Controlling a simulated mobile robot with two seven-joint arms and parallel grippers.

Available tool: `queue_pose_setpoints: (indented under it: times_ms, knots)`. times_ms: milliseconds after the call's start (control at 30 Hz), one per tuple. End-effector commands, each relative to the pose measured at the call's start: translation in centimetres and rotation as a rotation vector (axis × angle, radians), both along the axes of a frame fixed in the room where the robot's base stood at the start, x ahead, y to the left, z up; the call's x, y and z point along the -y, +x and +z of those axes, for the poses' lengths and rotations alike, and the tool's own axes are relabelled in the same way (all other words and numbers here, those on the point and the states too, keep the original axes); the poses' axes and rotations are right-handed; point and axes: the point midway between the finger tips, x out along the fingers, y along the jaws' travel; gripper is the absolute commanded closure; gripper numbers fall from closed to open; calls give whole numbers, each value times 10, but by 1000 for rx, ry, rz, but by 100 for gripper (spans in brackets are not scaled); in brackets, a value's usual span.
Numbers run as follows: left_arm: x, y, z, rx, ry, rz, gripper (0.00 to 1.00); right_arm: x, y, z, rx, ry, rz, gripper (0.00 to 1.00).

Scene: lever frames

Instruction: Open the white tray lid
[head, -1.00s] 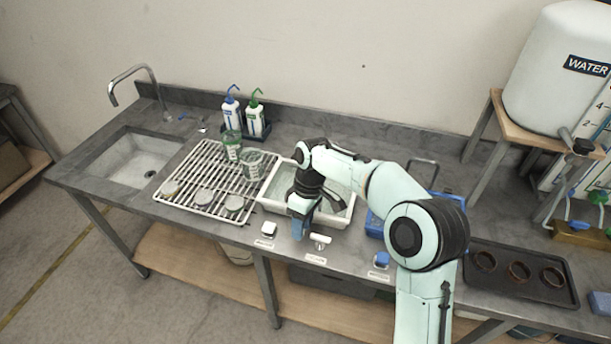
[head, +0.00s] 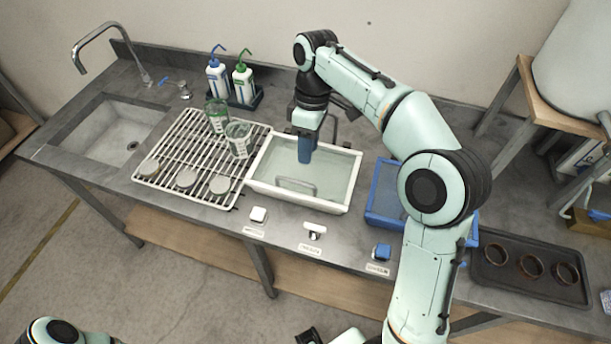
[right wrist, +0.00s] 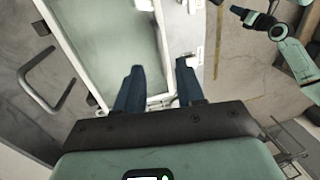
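The white tray (head: 347,209) stands on the bench between a rack and a blue tray. A flat, greenish, see-through surface (head: 335,172) fills its frame; whether this is the lid is unclear. A thin handle-like loop (head: 295,187) shows there. My right gripper (head: 306,150) points down over the tray's back half; contact is unclear. The right wrist view shows its two blue fingers (right wrist: 158,82) apart, with nothing between them. The tray's pane (right wrist: 105,40) lies beyond them there. My left gripper (head: 309,337) shows only partly at the bottom edge; its fingers are unclear.
White lever knobs (head: 258,216) (head: 315,230) and a blue one (head: 382,252) line the front edge. A dark metal loop (right wrist: 50,75) stands behind the tray. The rack (head: 165,170) holds glass beakers. The blue tray (head: 376,205) is partly behind my right arm.

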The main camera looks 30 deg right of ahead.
Motion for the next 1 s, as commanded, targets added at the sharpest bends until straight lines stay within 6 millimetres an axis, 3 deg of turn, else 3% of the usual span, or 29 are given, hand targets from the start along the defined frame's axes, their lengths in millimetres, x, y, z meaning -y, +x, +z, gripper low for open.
queue_pose_setpoints:
  times_ms: [100,400,600,867,1000]
  knots:
    - [0,-9,-14,-10,0,0,57,-4,-5,-31,-6,0,1,62]
    - [0,-15,-27,-17,-1,-1,57,-11,-11,-79,-2,1,0,62]
    - [0,-16,-29,-18,-1,-1,57,-13,-12,-90,0,0,0,62]
    - [0,-16,-29,-17,-1,-1,57,-14,-12,-90,1,1,-1,62]
    - [0,-16,-29,-17,-1,-1,57,-14,-12,-90,1,1,-1,100]
